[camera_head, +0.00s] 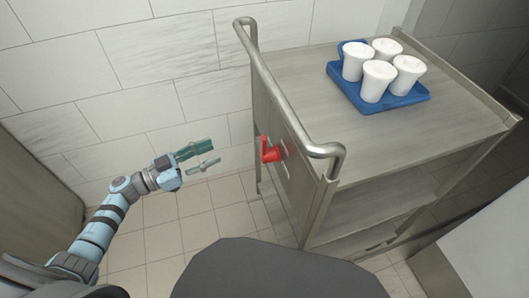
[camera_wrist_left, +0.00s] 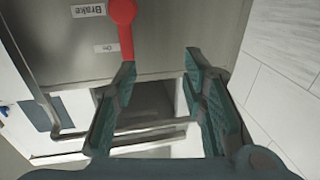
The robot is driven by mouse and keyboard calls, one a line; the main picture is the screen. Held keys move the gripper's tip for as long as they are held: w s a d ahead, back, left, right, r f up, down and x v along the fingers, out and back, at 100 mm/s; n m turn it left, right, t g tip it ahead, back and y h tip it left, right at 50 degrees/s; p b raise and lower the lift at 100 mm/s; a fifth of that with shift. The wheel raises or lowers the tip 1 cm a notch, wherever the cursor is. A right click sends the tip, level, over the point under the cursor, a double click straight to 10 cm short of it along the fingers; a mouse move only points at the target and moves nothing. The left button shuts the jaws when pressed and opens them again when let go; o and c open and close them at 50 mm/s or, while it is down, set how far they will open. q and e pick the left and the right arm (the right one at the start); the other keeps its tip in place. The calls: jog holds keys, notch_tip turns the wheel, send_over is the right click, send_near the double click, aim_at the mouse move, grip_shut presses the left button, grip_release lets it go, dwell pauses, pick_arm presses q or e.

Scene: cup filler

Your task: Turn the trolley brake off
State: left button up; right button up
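The metal trolley (camera_head: 400,125) stands at the right in the head view. Its red brake handle (camera_head: 269,152) is on the end panel below the push bar. In the left wrist view the red handle (camera_wrist_left: 124,28) is at the top, beside a "Brake" label (camera_wrist_left: 88,10) and an "On" label (camera_wrist_left: 106,48). My left gripper (camera_head: 208,154) is open and empty, to the left of the handle and apart from it. Its fingers (camera_wrist_left: 158,85) also show in the left wrist view. My right gripper is not in view.
A blue tray (camera_head: 420,96) with several white cups (camera_head: 378,80) stands on the trolley top. The curved push bar (camera_head: 283,95) sticks out above the handle. A tiled wall (camera_head: 130,65) is behind my left arm. Tiled floor (camera_head: 200,222) lies open below the gripper.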

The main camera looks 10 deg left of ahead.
aim_at(264, 143)
pick_arm(q)
jog(key=w+d+g, duration=0.1)
jog(key=w+d, duration=0.1)
jog(key=d, duration=0.2)
jog(key=w+d+r+m+g+h+b, duration=0.1)
jog(key=w+d, duration=0.1)
jog(key=d, duration=0.3)
jog(key=w+d+r+m+g+h, duration=0.1)
jog(key=d, duration=0.4)
jog(key=shift+w+d, duration=0.15)
jog(key=shift+w, duration=0.25)
jog(key=shift+c, duration=0.5)
grip_shut()
